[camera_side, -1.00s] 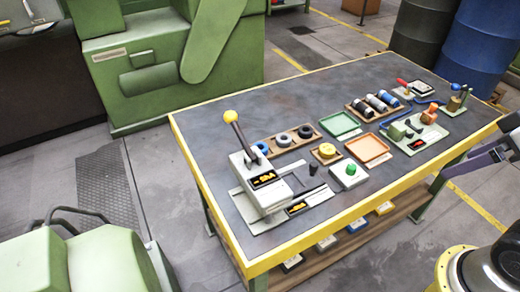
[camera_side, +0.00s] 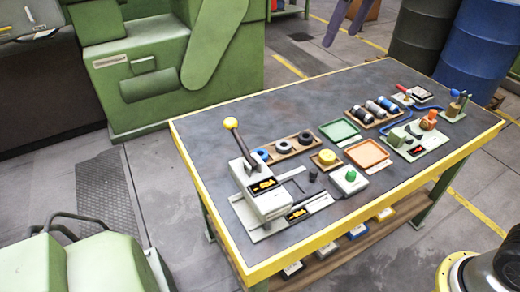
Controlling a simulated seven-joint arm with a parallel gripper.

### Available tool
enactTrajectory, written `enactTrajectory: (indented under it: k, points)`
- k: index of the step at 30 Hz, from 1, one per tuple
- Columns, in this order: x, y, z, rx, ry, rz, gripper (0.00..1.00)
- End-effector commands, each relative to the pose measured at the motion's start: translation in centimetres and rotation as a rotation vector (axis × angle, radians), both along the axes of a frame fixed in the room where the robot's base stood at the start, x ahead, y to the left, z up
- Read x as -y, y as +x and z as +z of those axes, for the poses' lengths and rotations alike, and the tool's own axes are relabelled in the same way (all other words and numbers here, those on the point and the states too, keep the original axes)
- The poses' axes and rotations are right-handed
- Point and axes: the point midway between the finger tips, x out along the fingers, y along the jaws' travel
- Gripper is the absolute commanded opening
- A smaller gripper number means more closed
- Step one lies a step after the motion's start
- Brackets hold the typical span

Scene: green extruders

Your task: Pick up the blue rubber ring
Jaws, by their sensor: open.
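The blue rubber ring (camera_side: 262,154) lies at the left end of a wooden tray (camera_side: 272,157) on the grey-topped table, left of two dark rings (camera_side: 284,146). It is partly hidden behind the lever press. My gripper (camera_side: 341,39) shows at the top edge as two grey-purple fingers pointing down, spread apart with nothing between them. It appears above the far edge of the table, up and to the right of the ring and well apart from it. The rest of the gripper is out of frame.
The lever press (camera_side: 262,195) with its yellow knob (camera_side: 230,122) stands close in front of the ring. Green (camera_side: 340,131) and orange (camera_side: 367,154) trays and a rack of cylinders (camera_side: 373,111) lie to the right. The table's far-left surface is clear.

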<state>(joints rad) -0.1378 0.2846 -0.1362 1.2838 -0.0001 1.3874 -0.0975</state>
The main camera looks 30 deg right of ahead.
Motion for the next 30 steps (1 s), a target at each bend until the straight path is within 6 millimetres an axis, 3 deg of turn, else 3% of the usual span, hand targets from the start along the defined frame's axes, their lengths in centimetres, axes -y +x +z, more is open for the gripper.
enactTrajectory:
  k: [1,6,12,15,21,30]
  points:
    - [-0.9,2.0,-1.2,-0.023,-0.004,0.014,0.95]
    - [-3.6,7.3,-5.6,-0.084,-0.016,0.057,0.95]
    - [-7.0,12.1,-13.1,-0.165,-0.033,0.102,0.95]
    - [-8.6,13.5,-17.2,-0.205,-0.043,0.121,0.95]
    - [-10.3,13.8,-23.8,-0.292,-0.063,0.146,0.95]
    - [-10.9,13.5,-28.2,-0.319,-0.070,0.156,0.95]
